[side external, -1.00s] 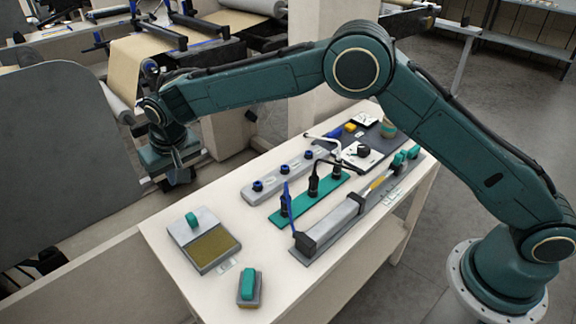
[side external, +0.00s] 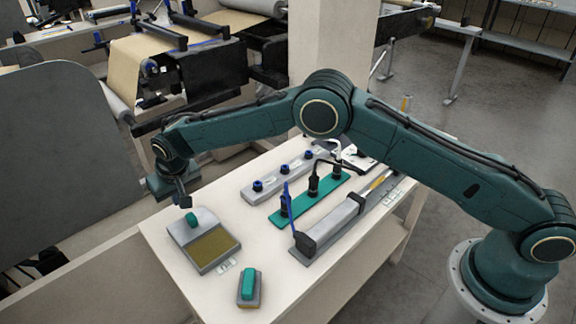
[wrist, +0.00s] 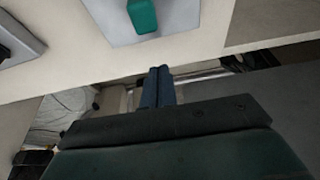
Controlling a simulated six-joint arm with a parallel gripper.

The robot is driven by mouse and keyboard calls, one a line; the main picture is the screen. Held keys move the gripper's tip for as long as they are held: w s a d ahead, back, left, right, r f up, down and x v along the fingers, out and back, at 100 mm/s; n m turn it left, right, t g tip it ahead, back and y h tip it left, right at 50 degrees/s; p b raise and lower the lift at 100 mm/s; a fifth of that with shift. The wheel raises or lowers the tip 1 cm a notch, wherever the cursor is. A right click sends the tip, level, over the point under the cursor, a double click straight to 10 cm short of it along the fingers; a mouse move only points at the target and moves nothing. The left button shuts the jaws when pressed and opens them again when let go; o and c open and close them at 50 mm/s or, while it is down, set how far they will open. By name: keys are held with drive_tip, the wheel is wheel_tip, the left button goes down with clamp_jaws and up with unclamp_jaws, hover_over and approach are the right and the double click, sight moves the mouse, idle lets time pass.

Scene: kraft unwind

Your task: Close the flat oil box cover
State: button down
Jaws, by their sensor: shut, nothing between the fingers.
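The flat oil box (side external: 214,246) is a low grey tray at the near left of the table. Its yellow-brown oil shows in the near part. The grey cover (side external: 186,232) lies over the far part, with a teal knob (side external: 192,218) on it. The knob also shows at the top of the wrist view (wrist: 142,14), on the pale grey cover (wrist: 110,28).
A teal-handled block (side external: 249,287) stands in front of the box. To the right are a grey strip with blue knobs (side external: 284,176), a teal tool rack (side external: 312,199) and a long grey holder (side external: 335,223). The table (side external: 190,290) is bare at the near left.

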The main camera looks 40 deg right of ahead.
sight(192, 221)
drive_tip(key=shift+f, duration=0.3)
drive_tip(key=shift+s, duration=1.9)
drive_tip(key=shift+s, duration=0.1)
